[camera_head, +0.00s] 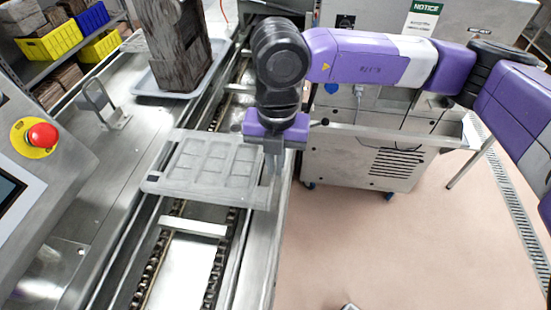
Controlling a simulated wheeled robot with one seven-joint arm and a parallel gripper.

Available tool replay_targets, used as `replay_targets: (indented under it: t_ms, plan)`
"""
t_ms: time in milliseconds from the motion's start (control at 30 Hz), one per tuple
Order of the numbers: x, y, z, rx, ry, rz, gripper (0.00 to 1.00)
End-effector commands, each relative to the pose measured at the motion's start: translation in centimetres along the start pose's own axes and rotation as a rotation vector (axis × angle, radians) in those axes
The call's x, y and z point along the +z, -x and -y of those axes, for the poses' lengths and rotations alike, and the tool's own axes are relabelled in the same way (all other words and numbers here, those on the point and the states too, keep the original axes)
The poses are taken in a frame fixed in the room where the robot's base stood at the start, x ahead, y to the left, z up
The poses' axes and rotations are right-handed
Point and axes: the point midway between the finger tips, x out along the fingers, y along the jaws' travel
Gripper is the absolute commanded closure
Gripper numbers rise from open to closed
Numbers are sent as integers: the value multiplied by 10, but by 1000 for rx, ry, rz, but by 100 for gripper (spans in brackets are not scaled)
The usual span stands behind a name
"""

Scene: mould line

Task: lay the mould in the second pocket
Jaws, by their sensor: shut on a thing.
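The mould (208,166) is a pale grey flat tray with several rectangular cavities. My gripper (272,167) points down and is shut on the mould at its right edge. The mould lies across the conveyor (183,275) and covers part of it. I cannot tell whether it rests on the rails or hangs a little above them. A pale crossbar (194,226) on the conveyor divides the open channel just in front of the mould. The conveyor part under the mould is hidden, so I cannot tell which pocket is below it.
A brown block stack (175,45) stands on a grey tray (208,77) behind the mould. A metal bracket (105,108) and a red emergency button (42,135) are at left. A steel cabinet (375,155) stands at right. The floor in front right is mostly clear.

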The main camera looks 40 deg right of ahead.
Motion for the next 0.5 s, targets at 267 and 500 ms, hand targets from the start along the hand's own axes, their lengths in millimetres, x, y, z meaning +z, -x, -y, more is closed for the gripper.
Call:
replay_targets:
  t_ms: [267,500]
  plan:
    - [0,-22,0,1,1,0,100]
    - [0,-39,0,2,1,0,100]
